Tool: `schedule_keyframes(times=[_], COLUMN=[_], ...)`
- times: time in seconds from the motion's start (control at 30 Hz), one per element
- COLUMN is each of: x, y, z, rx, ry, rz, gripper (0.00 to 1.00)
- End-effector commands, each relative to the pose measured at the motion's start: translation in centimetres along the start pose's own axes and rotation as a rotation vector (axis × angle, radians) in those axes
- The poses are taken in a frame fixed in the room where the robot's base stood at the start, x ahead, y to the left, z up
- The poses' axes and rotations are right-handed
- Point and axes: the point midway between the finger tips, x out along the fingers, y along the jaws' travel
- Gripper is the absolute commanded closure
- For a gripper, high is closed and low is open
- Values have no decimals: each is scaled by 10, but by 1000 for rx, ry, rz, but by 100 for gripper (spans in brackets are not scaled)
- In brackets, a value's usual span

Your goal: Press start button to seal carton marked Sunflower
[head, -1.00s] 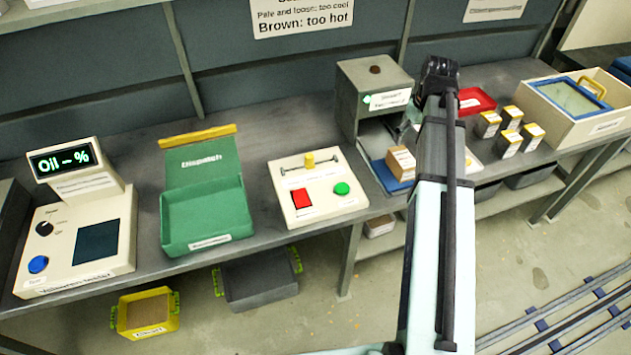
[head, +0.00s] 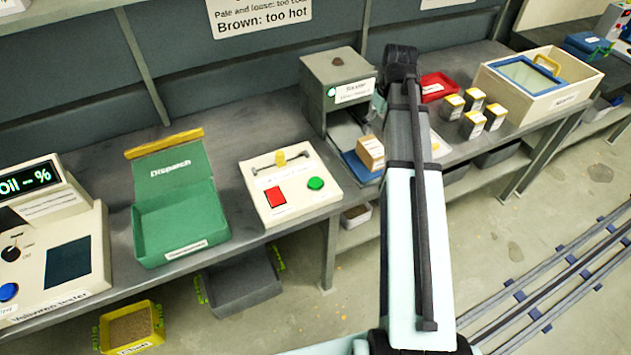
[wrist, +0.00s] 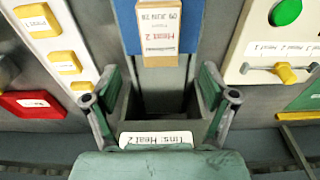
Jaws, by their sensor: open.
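A grey box-shaped machine (head: 338,85) stands at the back of the bench, with a label and a small green light on its front. A small brown carton (head: 370,152) sits before it on a blue plate (head: 350,166). A cream panel (head: 288,185) to the left has a green button (head: 316,183), a red button (head: 276,198) and a yellow-knobbed lever. My gripper (wrist: 160,88) is open and empty above the machine's front label; my arm mostly hides it in the head view.
A green box marked Dispatch (head: 180,215) and a tester (head: 55,245) stand left. Several yellow-topped cartons (head: 474,124), a red tray (head: 437,86) and a cream crate (head: 540,92) stand right. Rails (head: 545,290) run along the floor.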

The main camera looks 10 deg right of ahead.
Motion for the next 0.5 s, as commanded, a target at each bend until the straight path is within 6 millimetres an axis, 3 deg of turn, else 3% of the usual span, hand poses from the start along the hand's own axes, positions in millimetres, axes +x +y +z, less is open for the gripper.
schedule_keyframes(times=[0.03,0.2,0.23,0.5], x=[0,0,0,0], y=[0,0,0,0], z=[0,0,0,0], rx=[0,0,0,0], ry=[0,0,0,0], rz=[0,0,0,0], gripper=[36,96,100,100])
